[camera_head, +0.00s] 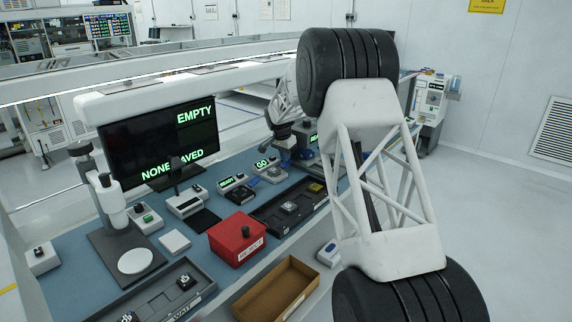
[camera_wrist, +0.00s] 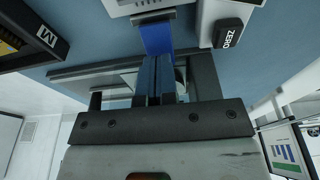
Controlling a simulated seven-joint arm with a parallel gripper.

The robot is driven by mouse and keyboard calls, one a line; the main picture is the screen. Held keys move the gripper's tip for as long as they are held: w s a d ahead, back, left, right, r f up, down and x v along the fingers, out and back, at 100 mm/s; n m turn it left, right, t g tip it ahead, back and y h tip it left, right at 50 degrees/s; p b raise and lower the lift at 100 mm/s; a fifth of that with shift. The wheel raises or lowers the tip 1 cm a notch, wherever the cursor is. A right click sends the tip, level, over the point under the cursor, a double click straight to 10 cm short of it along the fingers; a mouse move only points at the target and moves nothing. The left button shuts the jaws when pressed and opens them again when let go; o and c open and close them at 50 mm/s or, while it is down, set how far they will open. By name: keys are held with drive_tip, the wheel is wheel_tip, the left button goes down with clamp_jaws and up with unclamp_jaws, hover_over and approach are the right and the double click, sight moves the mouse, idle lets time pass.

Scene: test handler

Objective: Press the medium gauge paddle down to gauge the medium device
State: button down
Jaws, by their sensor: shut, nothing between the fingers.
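A bright blue paddle (camera_wrist: 157,38) shows in the wrist view, reaching down from a grey bracket on a pale housing (camera_wrist: 140,5) at the top edge. My gripper (camera_wrist: 155,62) is shut and empty, its two dark fingers side by side at the lower end of the blue paddle. I cannot tell whether they touch it. In the head view my gripper (camera_head: 284,148) is at the back right of the blue bench, among the gauge units and partly hidden by my arm. A dark tray marked M (camera_wrist: 45,38) lies at upper left of the wrist view. I cannot make out the medium device.
A ZERO button (camera_wrist: 228,33) sits right of the paddle. In the head view, a monitor (camera_head: 158,143) reads EMPTY, and small displays read READY (camera_head: 233,181) and GO (camera_head: 266,163). A red reject box (camera_head: 228,238) and a brown open bin (camera_head: 262,300) stand at the front.

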sight(286, 163)
drive_tip(key=shift+r, duration=2.4)
drive_tip(key=shift+r, duration=0.1)
drive_tip(key=shift+s+d+r, duration=0.1)
drive_tip(key=shift+s+r, duration=0.1)
drive_tip(key=shift+s, duration=0.05)
drive_tip(key=s+d+r+n, duration=0.15)
drive_tip(key=s+r, duration=0.35)
drive_tip(key=s, duration=0.7)
drive_tip(key=s+d+r+n, duration=0.1)
drive_tip(key=s+d+r, duration=0.2)
drive_tip(key=s+r, duration=0.55)
drive_tip(key=s+d+r+n, duration=0.2)
drive_tip(key=s+d+r, duration=0.1)
drive_tip(key=s, duration=1.2)
drive_tip(key=s+d+f+n, duration=0.1)
drive_tip(key=s+f, duration=0.1)
drive_tip(key=s, duration=1)
drive_tip(key=s+f+n+y, duration=0.1)
drive_tip(key=s+f+n, duration=0.1)
drive_tip(key=s, duration=1)
drive_tip(key=s+d+f+n+t, duration=0.1)
drive_tip(key=s+f, duration=0.2)
drive_tip(key=s, duration=1)
drive_tip(key=shift+d+f, duration=0.15)
drive_tip(key=shift+d, duration=0.15)
